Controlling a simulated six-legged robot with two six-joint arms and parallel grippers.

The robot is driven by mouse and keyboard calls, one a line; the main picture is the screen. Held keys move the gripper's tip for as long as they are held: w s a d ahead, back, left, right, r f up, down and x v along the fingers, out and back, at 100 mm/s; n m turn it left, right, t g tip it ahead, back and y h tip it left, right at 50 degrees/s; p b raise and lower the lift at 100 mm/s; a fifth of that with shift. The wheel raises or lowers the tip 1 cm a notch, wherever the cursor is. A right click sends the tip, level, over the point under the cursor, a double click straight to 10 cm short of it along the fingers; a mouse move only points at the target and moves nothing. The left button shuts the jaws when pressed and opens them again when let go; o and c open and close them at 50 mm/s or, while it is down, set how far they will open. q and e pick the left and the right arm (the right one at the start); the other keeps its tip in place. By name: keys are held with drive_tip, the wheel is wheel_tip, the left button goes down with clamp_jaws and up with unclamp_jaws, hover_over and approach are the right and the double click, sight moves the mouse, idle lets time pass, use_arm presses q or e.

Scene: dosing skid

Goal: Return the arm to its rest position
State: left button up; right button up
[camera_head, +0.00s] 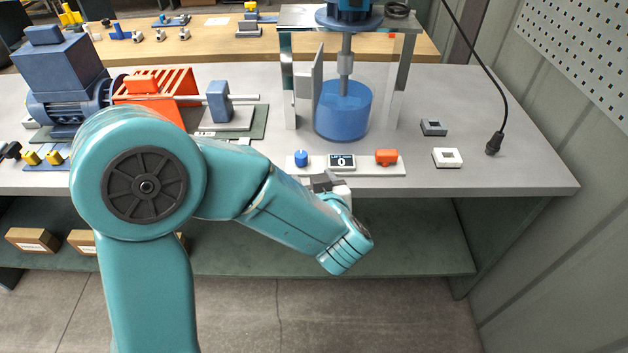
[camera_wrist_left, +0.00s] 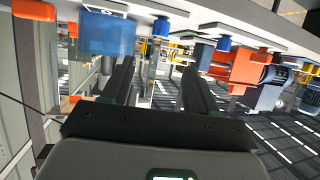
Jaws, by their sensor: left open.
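My left arm (camera_head: 290,212) is teal and comes in from the left, its forearm reaching across in front of the bench. My left gripper (camera_head: 326,182) shows only as a small grey piece at the front edge of the bench, by the control panel (camera_head: 312,170). In the left wrist view the left gripper (camera_wrist_left: 158,70) has its two dark fingers well apart, with nothing held between them. Whether it touches the panel cannot be told. My right gripper is not in view.
The panel carries a blue knob (camera_head: 301,158), a display reading 0 (camera_head: 342,162) and an orange switch (camera_head: 386,157). Behind stands a blue tank (camera_head: 343,110) under a stirrer. A motor (camera_head: 68,95) and orange guard (camera_head: 170,90) stand left. Floor space (camera_head: 400,310) in front is clear.

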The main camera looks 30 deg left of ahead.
use_arm(q)
drive_tip(key=shift+s+d+r, duration=0.1)
drive_tip(key=shift+s+d, duration=0.05)
drive_tip(key=shift+s, duration=0.05)
idle(0.4)
drive_tip(key=s+a+f+m+g+h+p, duration=0.1)
drive_tip(key=s+f+m+g+h, duration=0.1)
drive_tip(key=f, duration=0.9)
drive_tip(key=s+a+f+m+g+h, duration=0.1)
drive_tip(key=s+f+m+h, duration=0.1)
drive_tip(key=f, duration=0.9)
drive_tip(key=s+d+f+m+g+h, duration=0.1)
drive_tip(key=s+d+f+g+h, duration=0.2)
drive_tip(key=s+d, duration=0.4)
drive_tip(key=s+d+f+m+g+h, duration=0.1)
drive_tip(key=s+d+f+g+h, duration=0.2)
drive_tip(key=s+d+f+h, duration=0.2)
drive_tip(key=s+d+h, duration=0.1)
drive_tip(key=s+d, duration=0.1)
drive_tip(key=d, duration=0.1)
drive_tip(key=shift+s+d+f+m+p, duration=0.2)
drive_tip(key=shift+s+m+p, duration=0.1)
drive_tip(key=shift+m, duration=0.1)
